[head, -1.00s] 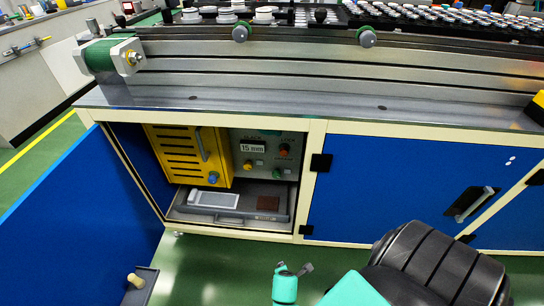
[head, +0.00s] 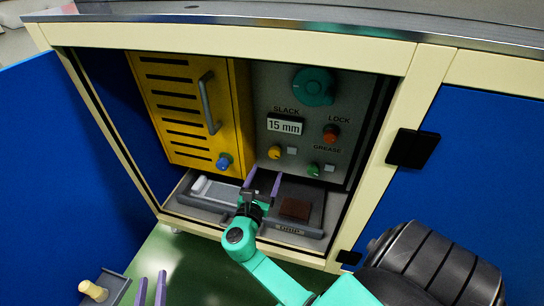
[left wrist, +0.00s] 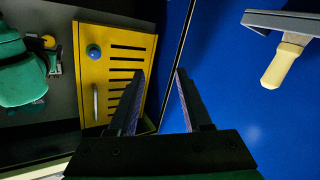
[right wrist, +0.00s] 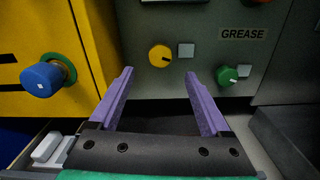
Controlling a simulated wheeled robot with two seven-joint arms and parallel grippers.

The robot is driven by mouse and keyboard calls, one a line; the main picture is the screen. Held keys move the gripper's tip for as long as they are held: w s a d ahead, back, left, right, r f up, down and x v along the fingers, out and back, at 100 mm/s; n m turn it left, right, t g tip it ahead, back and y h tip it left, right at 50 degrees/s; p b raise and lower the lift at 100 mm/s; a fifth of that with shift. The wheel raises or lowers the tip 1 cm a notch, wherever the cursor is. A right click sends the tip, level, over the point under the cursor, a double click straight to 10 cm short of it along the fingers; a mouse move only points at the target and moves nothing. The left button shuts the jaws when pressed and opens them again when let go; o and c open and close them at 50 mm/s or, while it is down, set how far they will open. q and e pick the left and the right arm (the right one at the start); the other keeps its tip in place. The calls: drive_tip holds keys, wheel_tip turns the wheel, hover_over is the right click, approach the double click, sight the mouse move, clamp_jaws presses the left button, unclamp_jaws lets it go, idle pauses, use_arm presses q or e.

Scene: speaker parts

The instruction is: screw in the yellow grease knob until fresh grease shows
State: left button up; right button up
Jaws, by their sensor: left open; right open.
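The yellow knob (head: 274,152) sits on the grey panel inside the open cabinet, with a small pale square (head: 292,151) beside it. In the right wrist view the yellow knob (right wrist: 160,56) has a dark mark on its face, and its square (right wrist: 186,50) looks plain grey. My right gripper (head: 263,182) is open and empty, just below and in front of the yellow knob; its fingers (right wrist: 158,88) point at the panel, apart from the knob. My left gripper (head: 151,288) is open and empty, low at the left outside the cabinet.
A green knob (head: 313,169) is at lower right, a red-orange LOCK knob (head: 331,132) above, and a teal dial (head: 314,86) on top. A yellow slatted door (head: 180,100) with a blue knob (head: 224,161) stands left. A grey drawer (head: 222,217) lies below. The blue cabinet door (head: 60,170) hangs open.

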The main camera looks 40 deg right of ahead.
sight(274, 156)
drive_tip(key=b+x, duration=0.1)
drive_tip(key=x, duration=0.4)
drive_tip(key=b+x, duration=0.2)
drive_tip(key=x, duration=0.2)
drive_tip(key=shift+w+d, duration=0.2)
drive_tip(key=shift+d, duration=0.15)
use_arm(q)
drive_tip(key=w+a+r+m+t+h, duration=0.1)
drive_tip(key=r+t, duration=0.4)
drive_tip(key=r, duration=1)
drive_tip(key=w+a+r+m+t+h, duration=0.1)
drive_tip(key=r+t, duration=0.4)
drive_tip(key=r, duration=1)
drive_tip(key=shift+w+a+r+h, duration=0.2)
drive_tip(key=shift+w+a+h, duration=0.4)
drive_tip(key=shift+w+h, duration=0.5)
use_arm(e)
clamp_jaws()
